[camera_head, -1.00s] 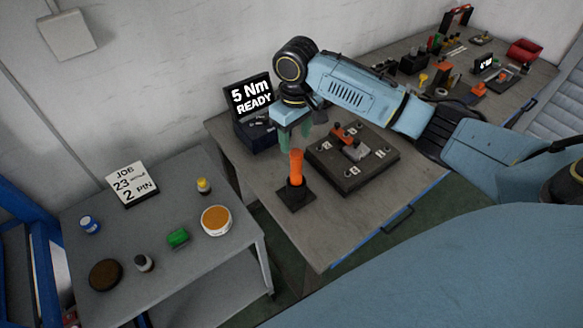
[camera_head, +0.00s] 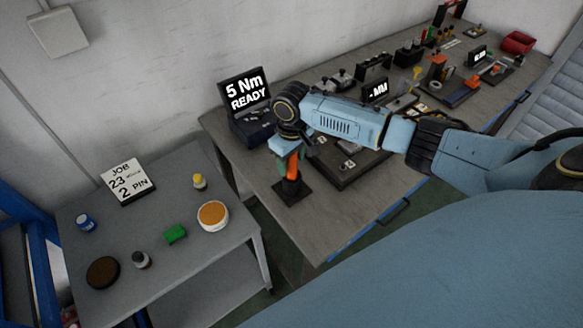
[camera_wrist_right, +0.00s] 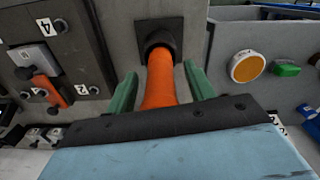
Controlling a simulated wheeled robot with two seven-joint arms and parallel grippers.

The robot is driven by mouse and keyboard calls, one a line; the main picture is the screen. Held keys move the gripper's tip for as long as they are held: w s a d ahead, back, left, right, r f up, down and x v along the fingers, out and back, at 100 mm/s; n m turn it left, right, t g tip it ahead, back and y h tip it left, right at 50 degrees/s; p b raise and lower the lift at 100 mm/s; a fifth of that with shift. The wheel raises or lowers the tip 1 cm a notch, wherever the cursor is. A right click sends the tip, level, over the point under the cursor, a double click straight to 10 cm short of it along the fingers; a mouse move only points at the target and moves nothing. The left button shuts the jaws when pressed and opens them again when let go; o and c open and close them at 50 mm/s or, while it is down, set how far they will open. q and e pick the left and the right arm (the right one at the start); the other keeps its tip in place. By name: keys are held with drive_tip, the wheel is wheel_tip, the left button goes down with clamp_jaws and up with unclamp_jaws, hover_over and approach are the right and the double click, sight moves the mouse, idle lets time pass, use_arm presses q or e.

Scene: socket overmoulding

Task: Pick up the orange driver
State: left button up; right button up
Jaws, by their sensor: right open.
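The orange driver (camera_head: 293,168) stands upright in a black square-based holder (camera_head: 292,191) near the left end of the workbench. My right gripper (camera_head: 289,160) is lowered over it, with its green fingers around the driver's upper part. In the right wrist view the orange driver (camera_wrist_right: 160,80) lies between the two green fingers of my right gripper (camera_wrist_right: 160,92), with a gap on each side. The fingers are open. The driver's lower end sits in the black collar of the holder (camera_wrist_right: 158,40). My left gripper is in neither view.
A dark numbered fixture plate (camera_head: 345,170) sits right of the holder. A black unit with a "5 Nm READY" display (camera_head: 246,95) stands behind it. A grey side table (camera_head: 170,265) at left carries a job card (camera_head: 128,180), an orange-topped round tub (camera_head: 213,215) and a green block (camera_head: 175,233).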

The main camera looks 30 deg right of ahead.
drive_tip(key=shift+w+r, duration=0.1)
clamp_jaws()
